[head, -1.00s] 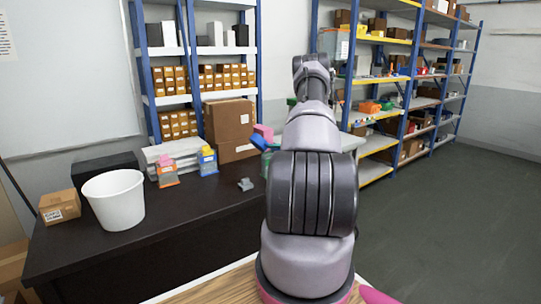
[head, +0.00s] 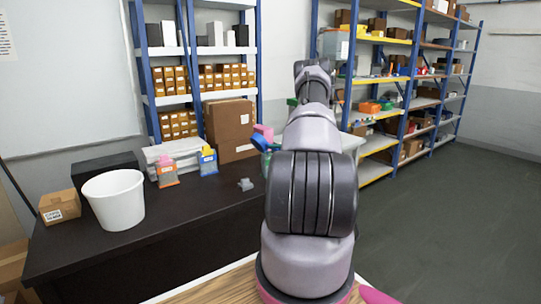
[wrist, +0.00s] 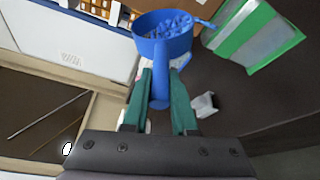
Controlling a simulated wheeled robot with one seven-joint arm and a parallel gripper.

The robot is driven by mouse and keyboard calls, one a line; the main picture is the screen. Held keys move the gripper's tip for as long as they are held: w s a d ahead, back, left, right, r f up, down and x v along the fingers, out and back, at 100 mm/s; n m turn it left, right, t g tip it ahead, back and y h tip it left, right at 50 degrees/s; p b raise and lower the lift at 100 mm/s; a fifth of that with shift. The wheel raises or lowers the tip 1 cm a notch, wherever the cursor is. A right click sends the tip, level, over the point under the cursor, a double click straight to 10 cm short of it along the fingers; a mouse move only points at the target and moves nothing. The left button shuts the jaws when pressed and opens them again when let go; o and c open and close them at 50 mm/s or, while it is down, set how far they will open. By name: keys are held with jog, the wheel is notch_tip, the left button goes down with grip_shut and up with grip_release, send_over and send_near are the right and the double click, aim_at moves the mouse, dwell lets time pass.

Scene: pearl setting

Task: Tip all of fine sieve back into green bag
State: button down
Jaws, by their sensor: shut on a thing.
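In the wrist view my gripper (wrist: 160,108) has its green fingers shut on the upright handle of the blue sieve (wrist: 165,45). The sieve's round bowl holds a heap of blue pieces, and its rim faces up toward the camera. The green bag (wrist: 240,38), green with a pale grey panel, is to the right of the sieve and apart from it. Its mouth cannot be made out. In the head view my arm hides most of the gripper, the sieve and the bag.
The dark table (head: 200,205) carries a white bucket (head: 115,200), small pouches (head: 208,162) and a small grey object (head: 246,184). Cardboard boxes (head: 230,125) stand at its back. Blue-framed shelves (head: 375,110) rise behind. The table's front middle is clear.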

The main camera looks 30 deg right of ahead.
jog(key=shift+d+f+m, duration=0.15)
jog(key=shift+f+m, duration=0.1)
jog(key=shift+m, duration=0.15)
jog(key=shift+d+r+m+t, duration=0.3)
jog(key=shift+m, duration=0.4)
dwell(0.9)
jog(key=shift+d+r+m+t+y, duration=0.15)
jog(key=shift+d+m+t+y, duration=0.2)
jog(key=shift+d+m, duration=0.55)
dwell(0.6)
jog(key=shift+w+d+r+m+t, duration=0.1)
jog(key=shift+d+m+t, duration=0.3)
jog(key=shift+m, duration=0.35)
jog(key=shift+d+r+m+t, duration=0.1)
jog(key=shift+d+m+t, duration=0.2)
jog(key=shift+m, duration=0.45)
dwell(1.0)
jog(key=shift+d+m+t, duration=0.25)
jog(key=shift+d+m, duration=0.1)
jog(key=shift+m, duration=0.35)
jog(key=shift+d+m+t, duration=0.2)
jog(key=shift+d+m, duration=0.1)
jog(key=shift+m, duration=0.4)
dwell(0.6)
